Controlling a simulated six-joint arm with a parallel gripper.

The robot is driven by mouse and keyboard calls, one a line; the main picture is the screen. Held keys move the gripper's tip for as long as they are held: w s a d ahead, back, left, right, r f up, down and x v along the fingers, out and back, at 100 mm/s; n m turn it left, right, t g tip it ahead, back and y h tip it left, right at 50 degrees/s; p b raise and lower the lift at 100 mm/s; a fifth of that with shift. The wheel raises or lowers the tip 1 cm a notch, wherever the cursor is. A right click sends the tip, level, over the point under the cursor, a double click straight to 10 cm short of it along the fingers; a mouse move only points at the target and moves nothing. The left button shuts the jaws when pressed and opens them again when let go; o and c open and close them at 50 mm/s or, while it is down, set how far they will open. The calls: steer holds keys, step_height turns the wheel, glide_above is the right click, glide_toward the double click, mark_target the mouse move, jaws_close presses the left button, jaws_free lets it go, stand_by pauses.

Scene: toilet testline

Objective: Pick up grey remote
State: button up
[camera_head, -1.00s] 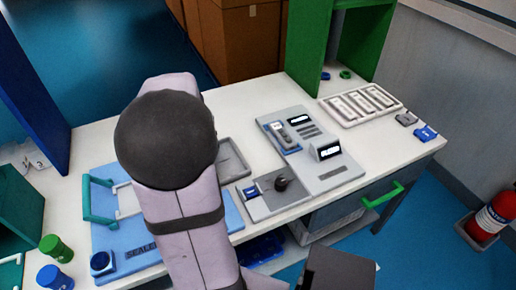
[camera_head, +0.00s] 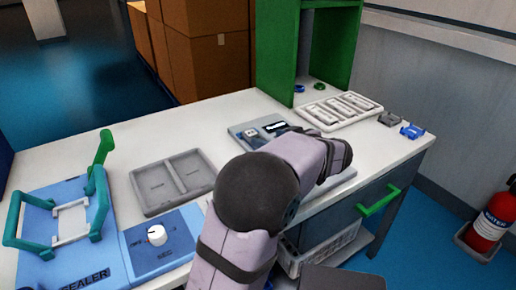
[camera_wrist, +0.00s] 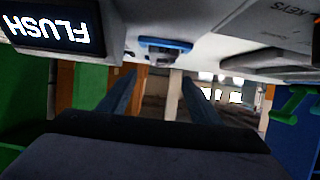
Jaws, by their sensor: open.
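A small grey remote (camera_head: 251,133) lies in a blue-edged holder on the grey console (camera_head: 236,126). Only its far end shows in the head view; my arm hides the rest. In the wrist view a small grey piece with a blue rim (camera_wrist: 166,44) lies ahead of my fingers; it looks like the remote in its holder, but I cannot be sure. My gripper (camera_wrist: 158,77) is open, with two dark fingers apart and nothing between them. In the head view my arm reaches over the console and its fingertips are hidden.
A lit FLUSH display (camera_wrist: 48,27) is close at the wrist view's left, and a KEYS-marked box (camera_wrist: 285,20) at its right. The white tray (camera_head: 306,117), grey piece (camera_head: 390,119) and blue piece (camera_head: 411,132) are on the table's right. A green shelf (camera_head: 277,55) stands behind.

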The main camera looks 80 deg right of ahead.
steer(key=shift+p+x, duration=0.4)
steer(key=shift+x, duration=1.1)
steer(key=shift+p+x, duration=0.5)
steer(key=shift+x, duration=1.75)
steer(key=shift+f, duration=0.1)
steer(key=c, duration=1.3)
step_height(320, 180, up, 10)
step_height(320, 180, up, 23)
steer(key=p, duration=2.4)
glide_above(255, 135)
steer(key=s+a, duration=0.2)
steer(key=shift+w+d, duration=0.2)
steer(key=shift+d, duration=0.05)
